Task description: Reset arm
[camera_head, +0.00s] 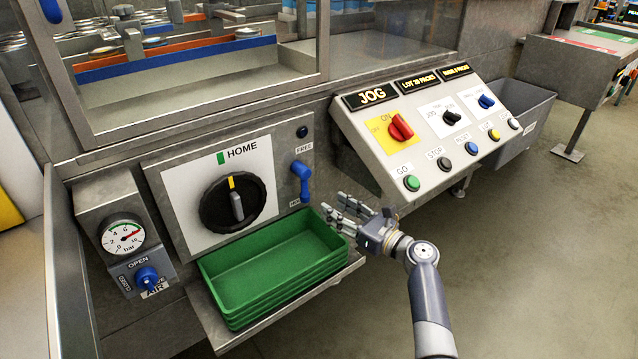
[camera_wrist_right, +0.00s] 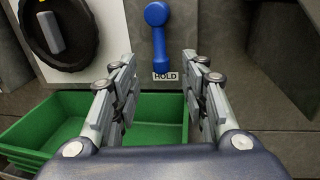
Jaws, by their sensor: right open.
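My right gripper (camera_head: 340,217) is in the head view, in front of the machine and just right of the green trays. It is open with nothing between its fingers; the right wrist view also shows its two parted fingers (camera_wrist_right: 160,95). Ahead of it is a blue lever (camera_head: 301,180), which hangs down and also shows in the wrist view (camera_wrist_right: 158,38) above a HOLD label (camera_wrist_right: 164,76). The fingers are apart from the lever. My left gripper is not in view.
Stacked green trays (camera_head: 270,272) sit on a shelf below the black HOME dial (camera_head: 232,204). A sloped control panel (camera_head: 440,135) with knobs and buttons juts out at right. An air gauge (camera_head: 122,234) and blue valve knob (camera_head: 147,277) are at left.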

